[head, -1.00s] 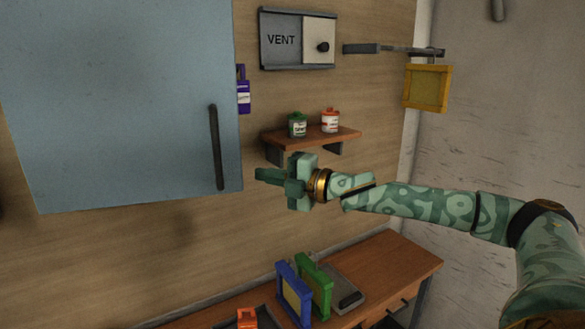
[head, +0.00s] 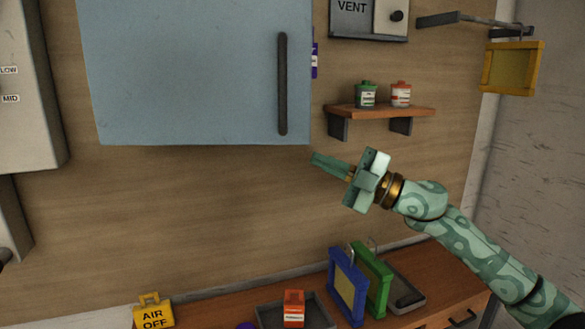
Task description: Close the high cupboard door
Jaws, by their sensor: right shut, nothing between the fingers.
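The high cupboard's blue-grey door (head: 190,75) fills the upper left middle of the head view, with its top cut off. Its dark vertical handle (head: 282,85) is near the right edge. The door looks nearly face-on, and no interior or gap shows, but I cannot tell for sure whether it is fully shut. My right gripper (head: 328,165) is shut and empty, just below and right of the door's lower right corner. It seems apart from the door and points left. My left gripper is not in view.
A wall shelf (head: 380,111) holds a green jar (head: 366,95) and a red-and-white jar (head: 401,94). A VENT panel (head: 345,22) and yellow frame (head: 513,68) are above right. Below, the bench (head: 440,285) holds blue (head: 347,287) and green (head: 372,279) frames. A grey box (head: 25,90) is left.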

